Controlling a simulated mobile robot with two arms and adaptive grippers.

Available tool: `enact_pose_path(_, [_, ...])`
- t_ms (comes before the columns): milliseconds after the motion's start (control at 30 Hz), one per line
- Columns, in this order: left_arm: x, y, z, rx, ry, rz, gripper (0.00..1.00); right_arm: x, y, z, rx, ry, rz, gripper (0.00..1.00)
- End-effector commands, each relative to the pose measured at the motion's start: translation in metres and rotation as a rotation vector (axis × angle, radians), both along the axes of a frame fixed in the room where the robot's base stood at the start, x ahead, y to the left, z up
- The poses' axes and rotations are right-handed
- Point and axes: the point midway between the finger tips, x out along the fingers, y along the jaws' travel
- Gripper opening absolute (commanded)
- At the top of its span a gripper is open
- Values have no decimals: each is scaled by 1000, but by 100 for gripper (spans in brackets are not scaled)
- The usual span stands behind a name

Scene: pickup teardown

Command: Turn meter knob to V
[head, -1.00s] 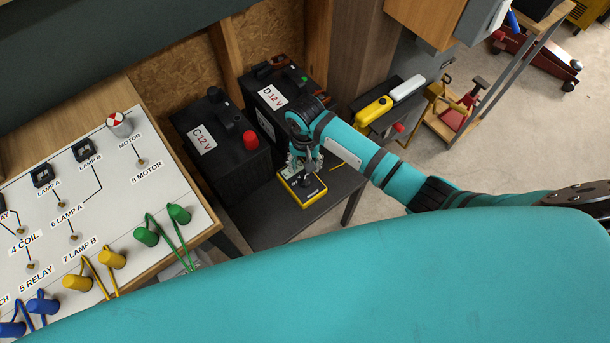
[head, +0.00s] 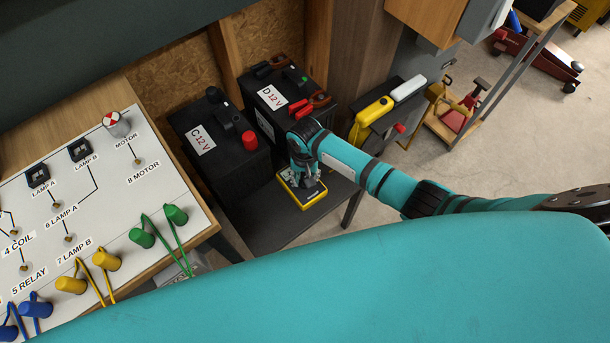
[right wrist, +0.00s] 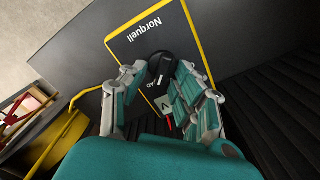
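The meter is a flat black box with a yellow rim (head: 302,205), lying on the dark shelf below the batteries. In the right wrist view the meter (right wrist: 143,50) shows the word Norquell. Its black knob (right wrist: 162,66) has a pale pointer line. A square marked V (right wrist: 164,103) lies on the near side of the knob, with a red mark beside it. My right gripper (head: 306,184) is low over the meter, its fingers (right wrist: 160,75) apart on both sides of the knob. Narrow gaps seem to show between fingers and knob. My left gripper is not in view.
The wired board (head: 150,205) is at left. A yellow item (head: 374,108) is at right. Some shelf in front of the meter is clear.

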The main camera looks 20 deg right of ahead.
Motion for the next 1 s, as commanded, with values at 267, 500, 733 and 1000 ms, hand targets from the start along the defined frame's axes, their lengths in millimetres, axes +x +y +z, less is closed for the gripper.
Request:
enact_pose_path(267, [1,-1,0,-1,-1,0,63,0,0,0,0,0,1,0])
enact_pose_path(500, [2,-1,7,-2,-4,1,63,0,0,2,-1,2,53,0])
enact_pose_path(733, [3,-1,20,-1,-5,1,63,0,2,3,0,3,198,0])
enact_pose_path(1000, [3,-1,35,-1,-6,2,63,1,5,2,1,2,429,0])
